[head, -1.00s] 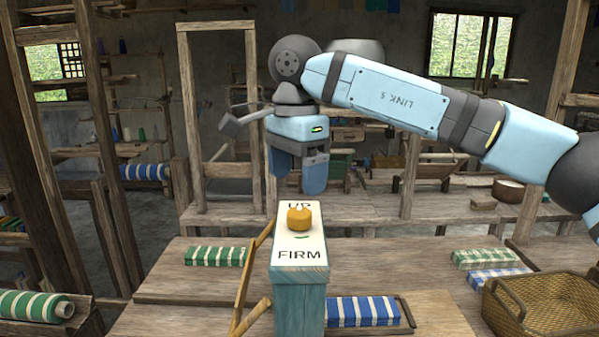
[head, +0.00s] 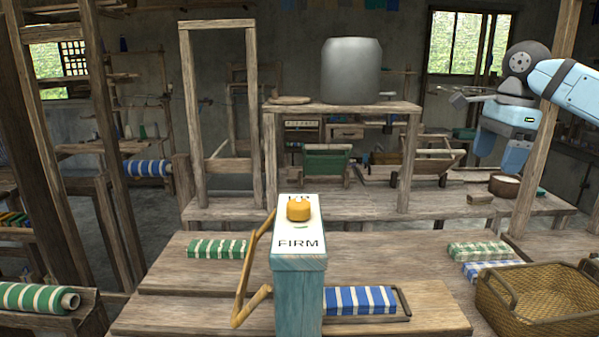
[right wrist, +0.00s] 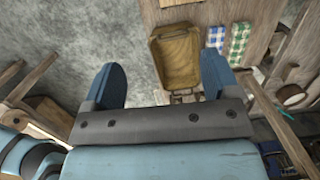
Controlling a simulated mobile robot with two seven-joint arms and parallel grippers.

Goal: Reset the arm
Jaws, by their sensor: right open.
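My right gripper (head: 502,155) is at the far right of the head view, raised above the back bench and clear of everything. In the right wrist view its two blue fingers (right wrist: 165,85) are spread apart with nothing between them. A teal post (head: 298,295) stands at the front middle with a white plate (head: 298,232) on top. The plate is marked FIRM at its near end, and the letters at its far end are partly hidden. An orange knob (head: 298,210) sits on the plate, with nothing touching it. My left gripper is not in view.
A blue striped cloth (head: 361,300) lies right of the post, a green striped one (head: 217,248) left. A grey container (head: 351,71) stands on the back shelf.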

